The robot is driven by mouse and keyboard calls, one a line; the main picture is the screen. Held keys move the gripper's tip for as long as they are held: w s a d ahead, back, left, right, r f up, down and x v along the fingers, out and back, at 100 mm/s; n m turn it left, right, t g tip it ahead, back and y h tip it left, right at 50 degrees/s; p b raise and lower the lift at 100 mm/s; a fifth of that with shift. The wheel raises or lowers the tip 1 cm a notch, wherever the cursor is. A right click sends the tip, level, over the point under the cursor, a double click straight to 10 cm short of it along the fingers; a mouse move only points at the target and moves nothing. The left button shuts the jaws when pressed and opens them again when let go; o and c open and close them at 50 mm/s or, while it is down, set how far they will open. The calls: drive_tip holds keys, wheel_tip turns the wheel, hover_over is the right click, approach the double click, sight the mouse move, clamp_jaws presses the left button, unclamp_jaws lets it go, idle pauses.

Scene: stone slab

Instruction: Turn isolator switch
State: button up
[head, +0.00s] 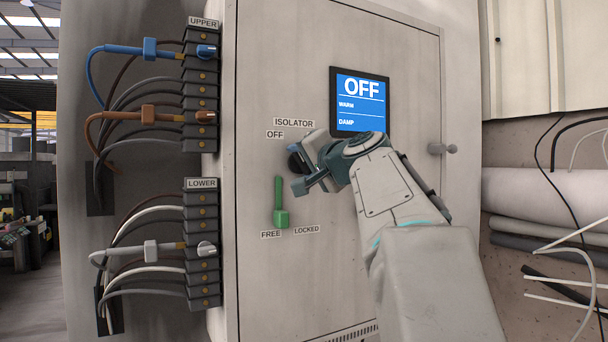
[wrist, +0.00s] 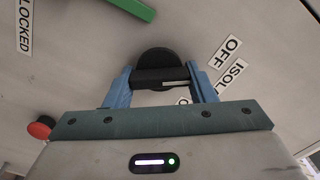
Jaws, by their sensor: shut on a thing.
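The isolator switch is a round black knob with a bar handle (wrist: 158,72) on the pale cabinet door. In the wrist view my gripper (wrist: 162,80) has its two blue fingers on either end of the bar, shut on it. In the head view my gripper (head: 303,170) reaches the knob from the right and hides most of it. The labels ISOLATOR (head: 294,122) and OFF (head: 275,134) are above and left of the knob. The display (head: 360,100) reads OFF, WARM, DAMP.
A green lever (head: 281,205) hangs below left of the knob, above the FREE label, with LOCKED to the right. Upper (head: 202,90) and lower (head: 202,240) terminal strips with cables stand at left. A red button (wrist: 41,127) shows in the wrist view.

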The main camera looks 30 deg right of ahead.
drive_tip(key=shift+f+n+b, duration=0.1)
drive_tip(key=shift+n+b, duration=0.25)
drive_tip(key=shift+n, duration=0.25)
drive_tip(key=o, duration=1)
drive_tip(key=s, duration=0.7)
drive_tip(key=s+b, duration=0.1)
drive_tip(key=s, duration=0.5)
drive_tip(key=shift+s+d, duration=0.2)
drive_tip(key=shift+s, duration=0.2)
